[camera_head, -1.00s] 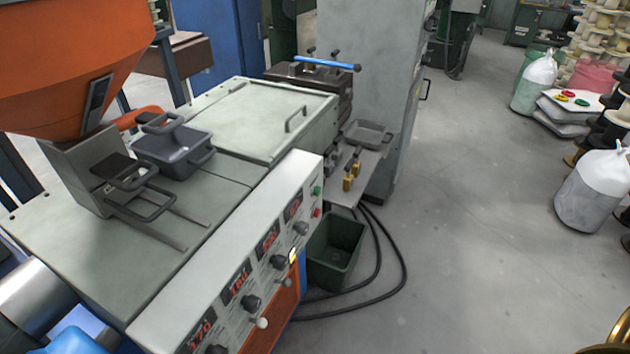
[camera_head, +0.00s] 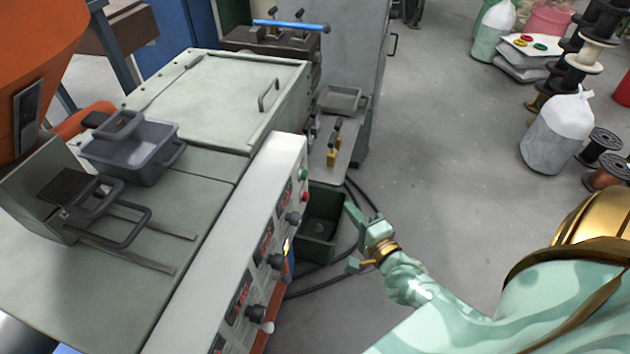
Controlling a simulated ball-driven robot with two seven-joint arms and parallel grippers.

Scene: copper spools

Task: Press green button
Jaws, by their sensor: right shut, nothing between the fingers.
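The green button (camera_head: 304,174) is a small round knob at the far end of the machine's sloped control panel (camera_head: 240,220). A red button (camera_head: 305,197) sits just below it. My right gripper (camera_head: 354,213) is shut and empty. It is to the right of the panel and lower in the picture than the green button, in front of the dark green bin, with a visible gap to the button. My left gripper is not in view.
The panel carries red displays and several dark knobs (camera_head: 276,261). A dark green bin (camera_head: 320,228) and black cables stand beside the machine. A small shelf with yellow-based levers (camera_head: 332,158) sticks out beyond the button. The floor (camera_head: 440,130) to the right is open.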

